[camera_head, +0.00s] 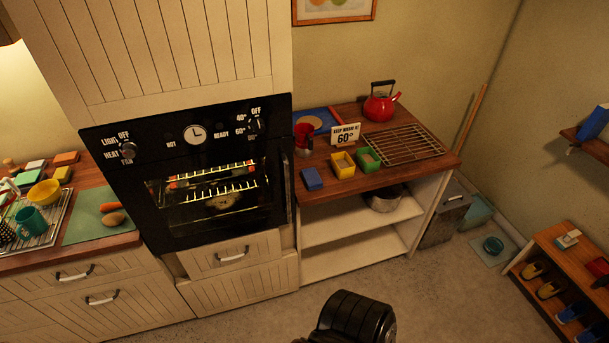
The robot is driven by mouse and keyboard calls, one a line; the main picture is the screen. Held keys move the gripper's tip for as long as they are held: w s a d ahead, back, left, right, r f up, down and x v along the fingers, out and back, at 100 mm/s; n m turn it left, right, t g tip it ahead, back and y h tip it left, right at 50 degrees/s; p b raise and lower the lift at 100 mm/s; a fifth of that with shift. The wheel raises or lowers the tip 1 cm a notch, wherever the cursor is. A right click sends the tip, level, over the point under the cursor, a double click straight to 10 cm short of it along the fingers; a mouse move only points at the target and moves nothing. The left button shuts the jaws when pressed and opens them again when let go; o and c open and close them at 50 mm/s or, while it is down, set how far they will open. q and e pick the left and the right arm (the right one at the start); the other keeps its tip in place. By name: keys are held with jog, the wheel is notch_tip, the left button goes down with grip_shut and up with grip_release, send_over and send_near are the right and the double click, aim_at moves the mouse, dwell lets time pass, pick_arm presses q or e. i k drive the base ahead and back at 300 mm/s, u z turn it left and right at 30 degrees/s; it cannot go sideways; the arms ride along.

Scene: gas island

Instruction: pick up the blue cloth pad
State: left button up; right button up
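A small blue pad (312,178), which looks like the blue cloth pad, lies flat near the front left corner of the wooden counter (380,184), just right of the oven. Its top is uncovered and nothing touches it. Neither gripper shows clearly. A black rounded part at the bottom centre looks like part of my own arm, well below and apart from the pad.
The black oven (200,170) adjoins left. Floor in front is open.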

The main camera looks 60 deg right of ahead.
aim_at(312, 180)
jog(key=z, duration=2.25)
